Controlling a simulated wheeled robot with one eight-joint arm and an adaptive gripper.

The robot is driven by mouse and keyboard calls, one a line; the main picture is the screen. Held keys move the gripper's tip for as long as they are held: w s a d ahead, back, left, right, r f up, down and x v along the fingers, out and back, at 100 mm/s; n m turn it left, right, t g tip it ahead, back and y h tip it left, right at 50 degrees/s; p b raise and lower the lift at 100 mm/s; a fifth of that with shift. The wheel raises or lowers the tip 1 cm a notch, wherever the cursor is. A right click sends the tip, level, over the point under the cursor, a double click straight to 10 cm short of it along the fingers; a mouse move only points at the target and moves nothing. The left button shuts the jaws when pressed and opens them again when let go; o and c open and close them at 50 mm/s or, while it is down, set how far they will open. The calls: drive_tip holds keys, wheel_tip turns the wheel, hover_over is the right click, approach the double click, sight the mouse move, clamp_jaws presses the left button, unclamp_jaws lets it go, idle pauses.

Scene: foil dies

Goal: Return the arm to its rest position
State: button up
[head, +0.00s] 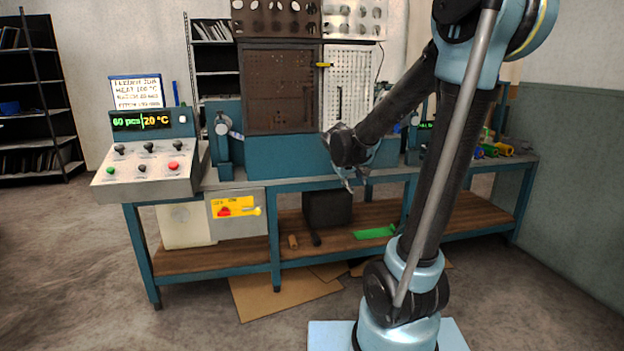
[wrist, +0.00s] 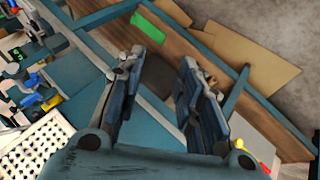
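My gripper (wrist: 160,95) shows in the wrist view with its two fingers apart and nothing between them. In the head view my gripper (head: 352,180) hangs in front of the bench's front edge, right of centre, partly hidden by my own arm. My arm is bent, with its upper part raised high at the right and its forearm reaching down toward the bench.
A teal workbench (head: 330,182) carries a control panel (head: 148,165) at the left and a press with a perforated plate (head: 282,90). Its lower shelf holds a dark box (head: 327,208) and a green piece (head: 374,232). Cardboard (head: 280,291) lies on the floor. Floor at the left is clear.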

drive_tip(key=s+d+f+m+g+y, duration=0.1)
drive_tip(key=s+f, duration=0.2)
drive_tip(key=s, duration=0.7)
drive_tip(key=s+d+f+m+g+y, duration=0.1)
drive_tip(key=s+f+m+g, duration=0.1)
drive_tip(key=s, duration=0.8)
drive_tip(key=s+d+f+m+g+y, duration=0.1)
drive_tip(key=s+f, duration=0.3)
drive_tip(key=s, duration=0.7)
drive_tip(key=shift+d+f+m+g+y, duration=0.15)
drive_tip(key=shift+d+m+g+y, duration=0.25)
drive_tip(key=shift+d+m, duration=0.15)
